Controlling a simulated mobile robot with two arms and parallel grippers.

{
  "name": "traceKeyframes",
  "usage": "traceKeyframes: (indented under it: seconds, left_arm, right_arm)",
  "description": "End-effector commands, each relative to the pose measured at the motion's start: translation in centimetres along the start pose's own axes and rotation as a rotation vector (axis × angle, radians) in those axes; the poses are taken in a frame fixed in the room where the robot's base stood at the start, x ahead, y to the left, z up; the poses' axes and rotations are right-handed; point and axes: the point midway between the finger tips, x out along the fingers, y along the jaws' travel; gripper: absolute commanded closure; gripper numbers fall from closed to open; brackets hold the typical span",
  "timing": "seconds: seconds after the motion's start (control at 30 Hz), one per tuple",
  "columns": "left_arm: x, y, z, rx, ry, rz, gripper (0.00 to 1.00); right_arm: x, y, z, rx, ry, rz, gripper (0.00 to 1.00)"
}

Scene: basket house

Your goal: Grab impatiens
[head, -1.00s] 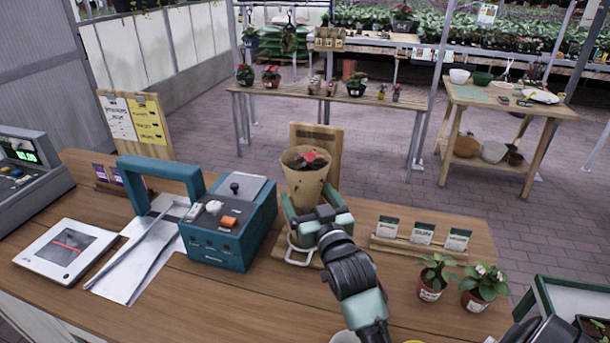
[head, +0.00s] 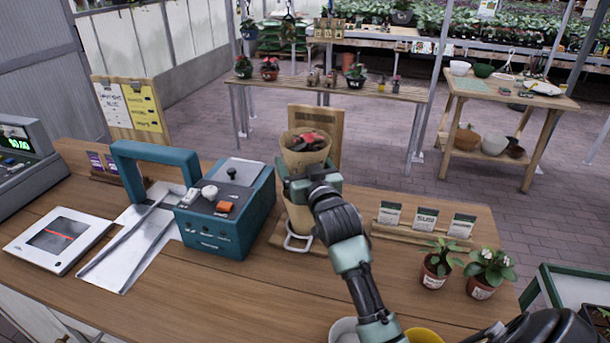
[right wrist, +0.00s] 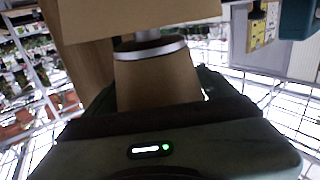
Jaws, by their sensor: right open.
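A red-flowered plant in a brown paper wrap (head: 308,157) stands upright on the counter in the head view, before a wooden board. I cannot tell whether it is the impatiens. My right gripper (head: 303,187) is at the wrap's middle, fingers around its sides, open. In the right wrist view the wrap (right wrist: 155,82), with a pale band, stands between the fingers; contact is unclear. Two small potted plants with pale flowers or buds, one left (head: 436,262) and one right (head: 490,272), stand on the counter. My left gripper is not in view.
A teal machine (head: 226,212) stands close left of the wrap. A card rack (head: 425,232) is on its right. Bowls (head: 424,337) sit at the front edge. The counter between has free room.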

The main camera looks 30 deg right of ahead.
Motion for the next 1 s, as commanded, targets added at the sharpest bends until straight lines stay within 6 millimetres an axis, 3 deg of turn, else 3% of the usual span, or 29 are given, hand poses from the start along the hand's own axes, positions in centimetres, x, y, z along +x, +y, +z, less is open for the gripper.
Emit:
traceKeyframes:
  seconds: [0.03, 0.3, 0.67, 1.0]
  left_arm:
    - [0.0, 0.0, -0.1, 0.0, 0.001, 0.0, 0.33]
    - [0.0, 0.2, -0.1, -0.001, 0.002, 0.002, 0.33]
    - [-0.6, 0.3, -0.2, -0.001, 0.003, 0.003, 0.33]
    - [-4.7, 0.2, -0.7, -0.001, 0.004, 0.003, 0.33]
  right_arm:
    - [0.0, 0.0, 0.0, 0.0, 0.0, 0.0, 0.14]
    - [0.0, 0.0, 0.0, 0.0, 0.0, 0.0, 0.86]
    - [0.1, 0.0, -0.6, 0.0, 0.002, -0.001, 0.86]
    - [1.2, 0.0, -5.2, 0.0, 0.003, -0.003, 0.86]
